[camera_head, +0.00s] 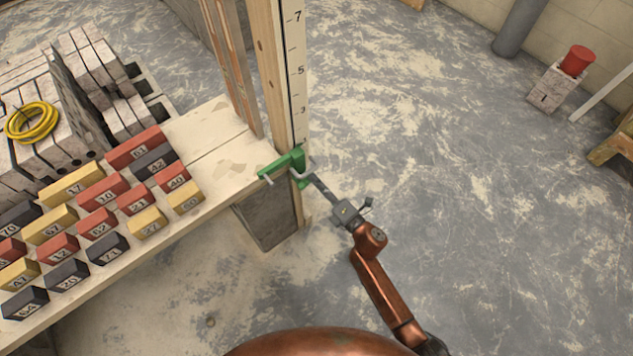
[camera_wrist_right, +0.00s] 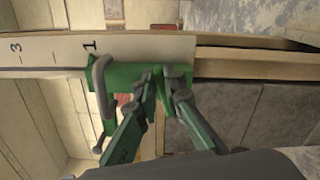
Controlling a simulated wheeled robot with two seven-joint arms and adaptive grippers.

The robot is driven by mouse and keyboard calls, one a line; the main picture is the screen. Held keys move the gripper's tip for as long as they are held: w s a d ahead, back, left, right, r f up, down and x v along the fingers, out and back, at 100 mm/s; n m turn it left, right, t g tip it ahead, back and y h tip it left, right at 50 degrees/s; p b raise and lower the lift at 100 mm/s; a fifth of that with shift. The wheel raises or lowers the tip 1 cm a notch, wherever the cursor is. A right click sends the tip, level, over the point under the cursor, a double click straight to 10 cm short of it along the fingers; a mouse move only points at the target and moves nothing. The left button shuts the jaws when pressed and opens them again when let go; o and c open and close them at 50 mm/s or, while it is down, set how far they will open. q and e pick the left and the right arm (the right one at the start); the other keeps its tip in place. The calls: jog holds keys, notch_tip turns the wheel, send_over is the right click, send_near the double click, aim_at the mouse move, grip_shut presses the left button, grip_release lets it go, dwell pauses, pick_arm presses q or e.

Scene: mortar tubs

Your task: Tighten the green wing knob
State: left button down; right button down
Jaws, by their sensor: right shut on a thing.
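A green clamp (camera_head: 285,163) sits on the upright timber post at the end of the bench plank. In the right wrist view the green clamp (camera_wrist_right: 125,76) lies across the post, with a bent grey bar (camera_wrist_right: 101,88) at its left. My right gripper (camera_head: 309,178) reaches the clamp from the lower right. Its fingers (camera_wrist_right: 163,80) meet at the clamp's green body and are shut on a part there. The wing knob itself is hidden or cannot be told apart from the fingertips. My left gripper is not in view.
The post (camera_head: 271,75) carries a numbered scale. Several numbered red, yellow and dark blocks (camera_head: 98,193) stand on the bench plank (camera_head: 200,132), with a yellow coil (camera_head: 31,122) behind. A red tub (camera_head: 577,60) stands on a block far right.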

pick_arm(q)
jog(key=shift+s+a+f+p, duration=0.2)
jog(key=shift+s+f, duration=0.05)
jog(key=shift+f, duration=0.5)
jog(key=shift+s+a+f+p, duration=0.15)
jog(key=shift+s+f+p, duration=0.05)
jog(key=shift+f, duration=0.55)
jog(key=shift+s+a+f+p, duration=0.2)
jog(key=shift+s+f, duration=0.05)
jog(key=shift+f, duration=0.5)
pick_arm(e)
jog(key=shift+s+a+f+m, duration=0.1)
jog(key=shift+f+m, duration=0.2)
jog(key=shift+m, duration=0.5)
jog(key=shift+s+f+m, duration=0.1)
jog(key=shift+f+m, duration=0.2)
jog(key=shift+m, duration=0.5)
jog(key=c, duration=2)
grip_release()
jog(key=shift+r, duration=0.15)
jog(key=shift+w, duration=0.1)
jog(key=v, duration=1.2)
jog(key=shift+o, duration=0.2)
